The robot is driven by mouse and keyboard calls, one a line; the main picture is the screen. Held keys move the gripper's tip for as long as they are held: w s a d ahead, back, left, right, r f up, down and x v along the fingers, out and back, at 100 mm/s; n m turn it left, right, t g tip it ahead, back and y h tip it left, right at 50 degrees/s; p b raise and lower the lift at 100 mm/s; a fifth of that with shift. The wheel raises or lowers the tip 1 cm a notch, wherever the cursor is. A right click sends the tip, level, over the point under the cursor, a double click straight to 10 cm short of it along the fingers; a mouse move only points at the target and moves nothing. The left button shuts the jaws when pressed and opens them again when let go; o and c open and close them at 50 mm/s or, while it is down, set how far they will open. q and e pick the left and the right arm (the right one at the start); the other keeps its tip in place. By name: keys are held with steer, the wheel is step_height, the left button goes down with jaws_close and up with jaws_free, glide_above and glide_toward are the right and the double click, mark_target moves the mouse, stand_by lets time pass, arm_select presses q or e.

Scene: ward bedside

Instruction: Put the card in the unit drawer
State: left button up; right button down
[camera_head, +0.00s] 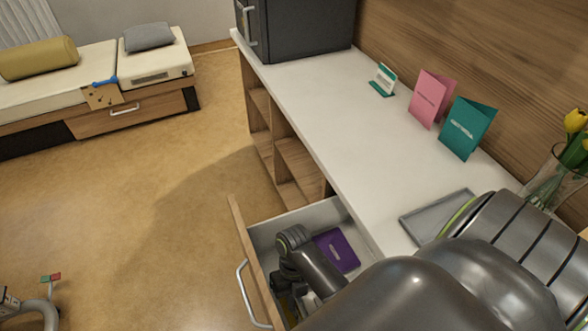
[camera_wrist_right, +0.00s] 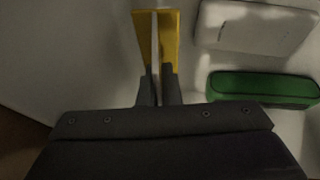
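A yellow folded card (camera_wrist_right: 170,35) stands between the fingers of my right gripper (camera_wrist_right: 157,78) in the right wrist view, its pale edge toward the camera. The fingers are close together on it. In the head view my right arm reaches down into the open unit drawer (camera_head: 264,233), and a bit of yellow shows low beside the wrist. The fingertips are hidden there; I cannot tell whether the card touches the drawer floor. A purple item (camera_head: 338,250) lies inside the drawer. My left gripper is not in view.
A green case (camera_wrist_right: 262,88) and a white box (camera_wrist_right: 255,25) lie right of the gripper in the wrist view. On the counter (camera_head: 340,135) stand a pink card (camera_head: 430,97), a teal card (camera_head: 466,127), a grey tray (camera_head: 420,222) and a flower vase (camera_head: 548,182).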

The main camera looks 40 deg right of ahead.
step_height(320, 180, down, 4)
steer(key=shift+f+b, duration=0.15)
steer(key=shift+b, duration=0.5)
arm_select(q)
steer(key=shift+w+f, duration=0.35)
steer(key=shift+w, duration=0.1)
arm_select(e)
steer(key=shift+f, duration=0.25)
steer(key=shift+f, duration=0.1)
steer(key=c, duration=1.6)
jaws_free()
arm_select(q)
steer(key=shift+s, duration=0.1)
